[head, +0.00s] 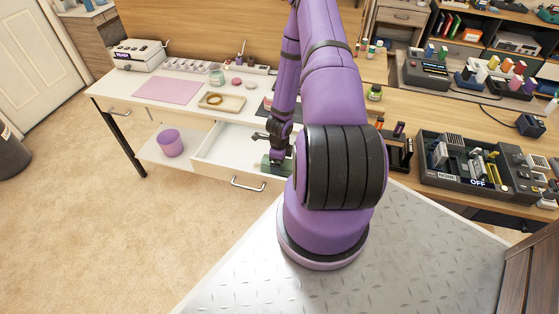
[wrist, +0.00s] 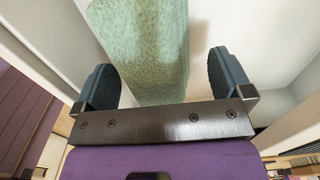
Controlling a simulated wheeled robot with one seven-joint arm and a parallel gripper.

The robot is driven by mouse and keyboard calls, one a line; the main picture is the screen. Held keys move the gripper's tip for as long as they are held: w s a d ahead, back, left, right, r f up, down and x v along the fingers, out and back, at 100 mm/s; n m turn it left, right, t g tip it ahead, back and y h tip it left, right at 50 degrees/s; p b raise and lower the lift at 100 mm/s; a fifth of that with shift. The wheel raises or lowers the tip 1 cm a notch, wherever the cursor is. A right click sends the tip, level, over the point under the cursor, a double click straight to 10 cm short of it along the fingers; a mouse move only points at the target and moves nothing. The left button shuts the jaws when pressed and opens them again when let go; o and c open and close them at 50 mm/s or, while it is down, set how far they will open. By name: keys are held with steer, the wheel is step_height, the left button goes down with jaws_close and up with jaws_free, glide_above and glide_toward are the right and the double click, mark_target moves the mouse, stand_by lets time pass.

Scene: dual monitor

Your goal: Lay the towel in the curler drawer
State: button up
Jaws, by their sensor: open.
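A white drawer (head: 210,152) stands pulled open under the white desk in the head view. A green textured towel (wrist: 150,40) shows in the wrist view, within the drawer's pale walls; only a small green patch (head: 266,162) of it shows in the head view. My gripper (wrist: 161,64) is open, with one finger on each side of the towel's near end and gaps beside it. In the head view my gripper (head: 276,163) is low at the drawer's right part, partly hidden by my arm. I cannot tell whether the towel touches the drawer floor. No curlers are clear inside the drawer.
A pink mat (head: 168,90), a wooden tray (head: 222,102) with a ring and a glass jar (head: 216,75) are on the desk. A purple bin (head: 170,143) stands on the lower shelf. A dark organizer (head: 455,180) fills the bench at right.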

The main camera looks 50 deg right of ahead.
step_height(320, 180, up, 12)
steer(key=shift+r, duration=0.2)
stand_by(0.5)
steer(key=w+a+r+n+t, duration=0.15)
steer(key=w+r+n, duration=0.25)
steer(key=r, duration=0.4)
steer(key=w+a+r+n+t, duration=0.1)
steer(key=w+a+r+n, duration=0.25)
steer(key=r, duration=0.35)
steer(key=w+a+r+n+t, duration=0.1)
steer(key=a+r+n, duration=0.3)
steer(key=r, duration=0.3)
steer(key=a+r+n, duration=0.4)
steer(key=a+r, duration=0.1)
steer(key=r, duration=0.3)
steer(key=s+a+r+n, duration=0.6)
steer(key=a+r+n, duration=0.15)
steer(key=r, duration=0.45)
steer(key=s+a+r+n+t, duration=0.1)
steer(key=s+a+r+n, duration=0.1)
steer(key=s, duration=0.5)
steer(key=s+a+r+n, duration=0.2)
steer(key=s+r+n, duration=0.3)
steer(key=s+n, duration=0.1)
steer(key=shift+s+a+r+t, duration=0.2)
steer(key=shift+s+t, duration=0.15)
steer(key=shift+s, duration=0.1)
